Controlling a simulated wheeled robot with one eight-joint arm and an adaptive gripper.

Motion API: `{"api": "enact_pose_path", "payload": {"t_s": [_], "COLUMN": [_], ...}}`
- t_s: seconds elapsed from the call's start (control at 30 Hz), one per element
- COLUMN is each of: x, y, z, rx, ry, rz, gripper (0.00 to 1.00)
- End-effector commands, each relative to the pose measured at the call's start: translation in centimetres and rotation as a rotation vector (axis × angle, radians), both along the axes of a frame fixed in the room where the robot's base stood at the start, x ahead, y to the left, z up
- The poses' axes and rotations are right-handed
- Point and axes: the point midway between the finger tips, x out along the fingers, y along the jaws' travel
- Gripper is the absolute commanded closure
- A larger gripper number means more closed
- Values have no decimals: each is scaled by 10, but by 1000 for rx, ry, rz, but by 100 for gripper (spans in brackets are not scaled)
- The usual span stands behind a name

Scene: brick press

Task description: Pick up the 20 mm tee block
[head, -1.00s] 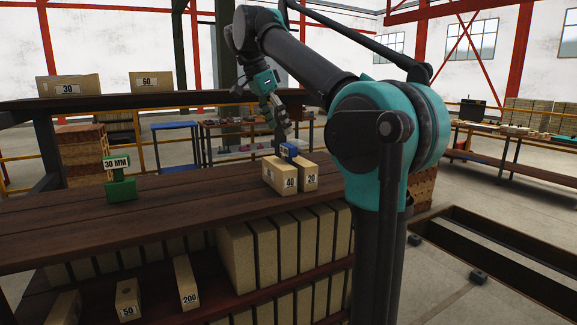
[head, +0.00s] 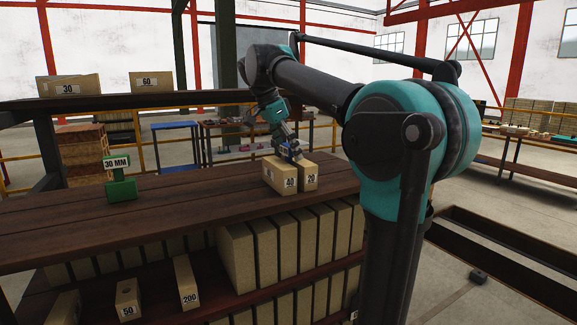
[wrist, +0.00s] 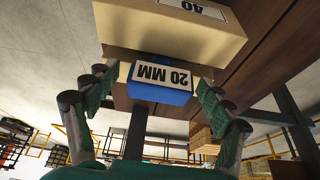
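The 20 mm tee block (wrist: 160,90) is blue, with a white "20 MM" label that reads upside down in the wrist view. In the head view it sits by the tan boxes on the shelf top, mostly hidden behind my gripper (head: 289,147). In the wrist view my gripper (wrist: 155,80) is open. Its green-padded fingers stand on either side of the block, with gaps showing left and right. The block's lower part cannot be made out.
The box marked 40 (head: 279,175) and the box marked 20 (head: 308,172) stand side by side on the wooden shelf top (head: 180,210). A green 30 MM tee block (head: 121,186) stands to the left. The board between them is clear.

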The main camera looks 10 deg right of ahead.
Motion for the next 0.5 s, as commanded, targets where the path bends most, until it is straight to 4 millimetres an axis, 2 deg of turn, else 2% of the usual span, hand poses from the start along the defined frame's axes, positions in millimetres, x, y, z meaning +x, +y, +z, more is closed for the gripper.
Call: {"api": "enact_pose_path", "payload": {"t_s": [0.03,0.4,0.5], "x": [0,0,0], "y": [0,0,0], "z": [0,0,0], "rx": [0,0,0], "ry": [0,0,0], "rz": [0,0,0], "gripper": [24,70,79]}}
